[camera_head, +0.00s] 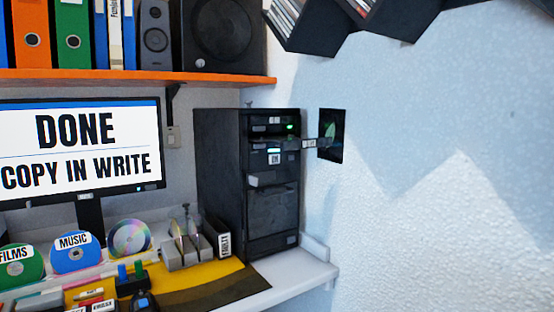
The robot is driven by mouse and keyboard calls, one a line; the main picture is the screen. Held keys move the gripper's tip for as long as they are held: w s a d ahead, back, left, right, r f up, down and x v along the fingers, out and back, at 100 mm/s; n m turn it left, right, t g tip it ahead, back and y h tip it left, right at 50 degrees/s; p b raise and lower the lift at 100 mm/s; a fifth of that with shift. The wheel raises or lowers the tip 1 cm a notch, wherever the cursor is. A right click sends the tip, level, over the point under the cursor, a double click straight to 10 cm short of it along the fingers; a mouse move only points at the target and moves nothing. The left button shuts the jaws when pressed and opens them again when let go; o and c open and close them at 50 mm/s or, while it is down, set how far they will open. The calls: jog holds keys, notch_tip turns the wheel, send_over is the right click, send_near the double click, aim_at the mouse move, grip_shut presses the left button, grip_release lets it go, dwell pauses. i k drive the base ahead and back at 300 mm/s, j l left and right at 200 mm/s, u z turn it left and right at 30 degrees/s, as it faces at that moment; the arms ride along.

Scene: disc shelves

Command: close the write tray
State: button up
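A black computer tower (222,180) stands upright on the white desk, right of the monitor. A thin dark drive tray (294,143) sticks out to the right from the upper part of its front. A small white label shows on this tray, too small to read, so I cannot confirm it is the write tray. A green light glows just above it. Lower on the tower front, a short grey ledge (266,180) juts out; I cannot tell what it is. The monitor (80,150) reads "DONE" and "COPY IN WRITE". My gripper is not in view.
A black panel with a green shape (331,135) appears beyond the tray, at the pale wall. An orange shelf (150,77) hangs above. Discs, a grey holder (186,252) and a yellow-black mat (205,290) occupy the desk. Space right of the tower looks clear.

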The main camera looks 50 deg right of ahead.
aim_at(289, 143)
jog(key=z, duration=1.7)
jog(key=k, duration=0.2)
